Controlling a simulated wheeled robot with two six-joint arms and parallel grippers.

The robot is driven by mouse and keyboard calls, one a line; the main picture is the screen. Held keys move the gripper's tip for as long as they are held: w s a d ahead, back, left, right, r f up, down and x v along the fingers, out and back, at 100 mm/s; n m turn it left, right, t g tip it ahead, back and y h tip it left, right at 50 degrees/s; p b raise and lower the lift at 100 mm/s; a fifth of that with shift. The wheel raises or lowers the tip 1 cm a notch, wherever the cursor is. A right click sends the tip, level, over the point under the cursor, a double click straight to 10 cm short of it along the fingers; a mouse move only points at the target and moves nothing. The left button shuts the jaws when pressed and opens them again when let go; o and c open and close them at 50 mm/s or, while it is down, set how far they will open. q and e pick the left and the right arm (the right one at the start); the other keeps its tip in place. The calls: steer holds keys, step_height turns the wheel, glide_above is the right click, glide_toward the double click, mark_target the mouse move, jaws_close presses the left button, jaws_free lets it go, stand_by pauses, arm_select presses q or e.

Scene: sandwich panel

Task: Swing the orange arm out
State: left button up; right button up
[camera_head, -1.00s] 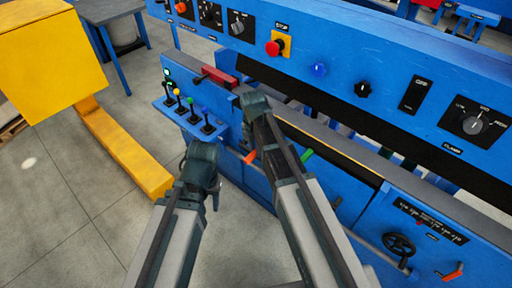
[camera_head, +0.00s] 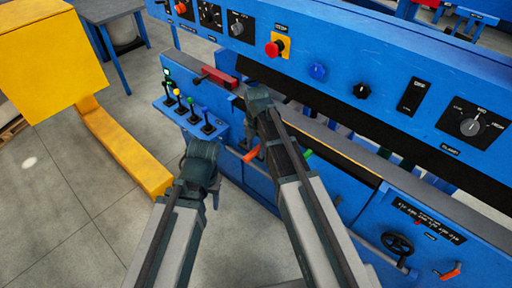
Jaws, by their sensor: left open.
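A small orange handle (camera_head: 251,154) sticks out from the front of the blue machine, just left of my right forearm; its inner end is close to or behind that arm. A second orange handle (camera_head: 452,271) is low at the right of the machine front. My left gripper (camera_head: 212,193) is at the lower left, apart from the machine's front, with its fingers mostly hidden behind its wrist. My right gripper (camera_head: 257,98) is up near the machine's ledge, above the first orange handle. Its fingers are hidden, and nothing is seen held.
A shelf of coloured levers (camera_head: 190,115) and a red bar (camera_head: 220,77) are left of my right gripper. A black handwheel (camera_head: 398,245) is lower right.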

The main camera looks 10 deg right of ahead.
mark_target(256, 150)
step_height(256, 150, up, 14)
steer(key=p, duration=1.3)
steer(key=shift+p, duration=0.4)
steer(key=shift+f, duration=0.15)
steer(key=s+a+m, duration=0.3)
steer(key=s+m, duration=0.6)
steer(key=m, duration=0.2)
steer(key=s+a+m+h, duration=0.1)
steer(key=s+a+m, duration=0.2)
steer(key=s+m, duration=0.7)
steer(key=shift+a+m, duration=0.3)
steer(key=shift+m, duration=0.1)
